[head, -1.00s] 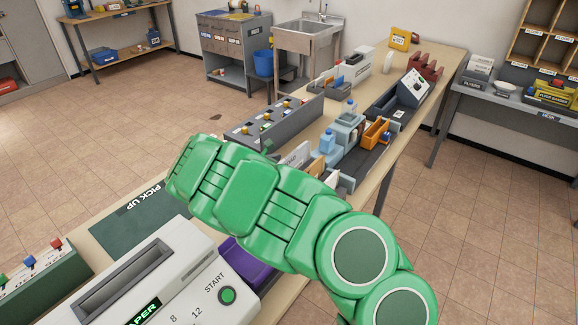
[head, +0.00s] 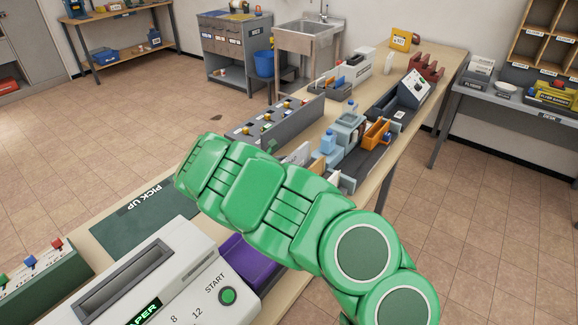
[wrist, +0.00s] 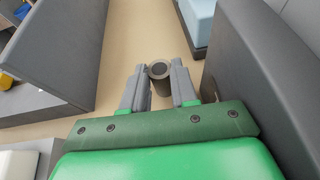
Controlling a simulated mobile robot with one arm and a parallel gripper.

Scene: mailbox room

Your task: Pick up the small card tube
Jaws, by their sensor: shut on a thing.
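The small card tube (wrist: 161,84) shows in the wrist view as a dark grey-brown cylinder with an open round end facing the camera. My gripper (wrist: 160,74) has its two grey fingers on either side of the tube, shut on it near its top end. The tube stands out from between the fingers, over the tan bench top. Whether its lower end touches the bench cannot be told. In the head view my green arm hides the gripper and the tube.
Dark grey panels stand close on the left (wrist: 62,50) and right (wrist: 265,75) of the gripper in the wrist view. A light blue block (wrist: 197,20) lies ahead. In the head view, a dark green PICK UP mat (head: 140,222) lies on the bench (head: 90,245), left of my arm.

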